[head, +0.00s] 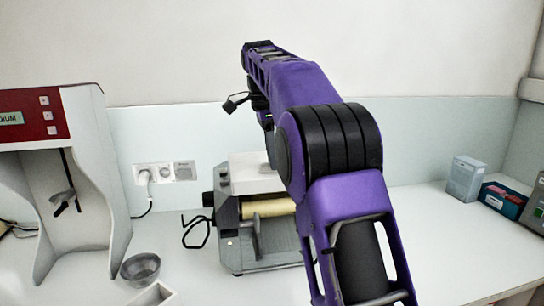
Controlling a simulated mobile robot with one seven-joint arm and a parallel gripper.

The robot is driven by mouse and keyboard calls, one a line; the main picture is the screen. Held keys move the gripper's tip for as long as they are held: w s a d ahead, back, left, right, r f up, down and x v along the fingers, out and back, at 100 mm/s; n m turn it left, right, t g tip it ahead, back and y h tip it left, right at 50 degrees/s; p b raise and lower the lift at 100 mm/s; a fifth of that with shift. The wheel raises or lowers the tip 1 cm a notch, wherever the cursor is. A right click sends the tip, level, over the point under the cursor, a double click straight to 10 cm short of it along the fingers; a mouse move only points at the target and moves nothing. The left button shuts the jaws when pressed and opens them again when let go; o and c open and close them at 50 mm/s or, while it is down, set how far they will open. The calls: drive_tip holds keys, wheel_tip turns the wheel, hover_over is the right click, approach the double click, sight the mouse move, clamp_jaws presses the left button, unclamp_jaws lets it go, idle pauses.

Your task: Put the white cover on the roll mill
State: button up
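The roll mill (231,240) stands on the bench in the middle of the head view, a grey machine with a pale yellow roll and a black knob on its left. A white cover (246,169) shows as a white block at the mill's top. Its right part is behind my arm, and I cannot tell whether it rests on the mill or is held slightly above. My gripper (270,148) points down at the cover's right part, mostly hidden behind my purple arm. Its fingers do not show, so their opening and any hold on the cover are unclear.
A red-and-white machine (85,130) stands at left, with a grey bowl (140,268) and a white tray (155,296) near its foot. Wall sockets (165,173) and a black cable lie behind. Boxes (466,178) stand at right.

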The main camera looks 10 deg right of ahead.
drive_tip(key=o, duration=0.5)
